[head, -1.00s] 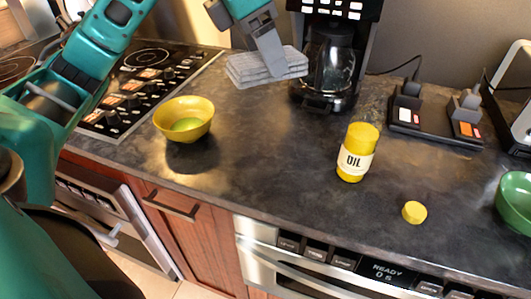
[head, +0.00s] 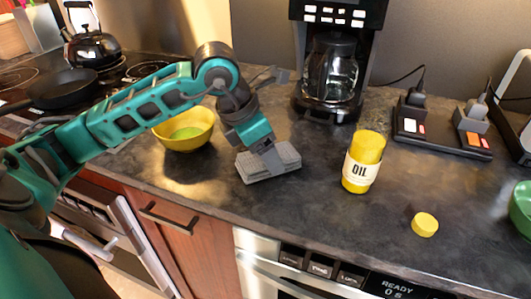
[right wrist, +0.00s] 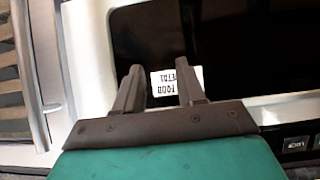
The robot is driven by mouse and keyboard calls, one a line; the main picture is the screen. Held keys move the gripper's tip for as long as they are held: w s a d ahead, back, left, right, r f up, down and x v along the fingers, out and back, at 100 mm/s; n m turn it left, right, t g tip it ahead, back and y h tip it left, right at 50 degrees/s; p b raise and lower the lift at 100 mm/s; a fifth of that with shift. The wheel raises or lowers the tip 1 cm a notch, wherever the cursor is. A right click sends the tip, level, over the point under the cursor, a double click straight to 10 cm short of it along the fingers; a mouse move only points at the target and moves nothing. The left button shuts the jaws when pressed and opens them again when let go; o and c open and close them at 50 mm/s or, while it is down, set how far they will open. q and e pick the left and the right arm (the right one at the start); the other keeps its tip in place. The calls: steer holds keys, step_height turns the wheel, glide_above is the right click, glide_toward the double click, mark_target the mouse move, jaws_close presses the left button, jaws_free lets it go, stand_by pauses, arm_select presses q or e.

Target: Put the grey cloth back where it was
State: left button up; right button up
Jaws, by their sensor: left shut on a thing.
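The folded grey cloth (head: 255,168) is on or just above the dark counter, between the yellow bowl and the oil bottle; I cannot tell if it touches the counter. My left gripper (head: 268,158) reaches down from above and is shut on the cloth, hiding part of its top. My right gripper is not in the head view. In the right wrist view my right gripper (right wrist: 155,88) is open, its two fingers apart and nothing between them, in front of a dark panel with a small white label.
A yellow bowl (head: 185,130) stands left of the cloth. An open yellow oil bottle (head: 362,163) stands to its right, with its yellow cap (head: 424,225) lying nearby. A coffee maker (head: 331,75) is behind. Bare counter (head: 310,160) lies between cloth and bottle.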

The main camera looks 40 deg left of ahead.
arm_select(q)
steer(key=shift+f, duration=0.3)
steer(key=o, duration=1.1)
steer(key=shift+f, duration=0.15)
steer(key=shift+c, duration=0.2)
steer(key=o, duration=0.4)
steer(key=shift+o, duration=0.2)
steer(key=shift+r, duration=0.35)
steer(key=p+v, duration=0.1)
steer(key=v, duration=1)
steer(key=shift+s+r, duration=0.2)
steer(key=shift+r, duration=0.1)
steer(key=shift+a, duration=0.15)
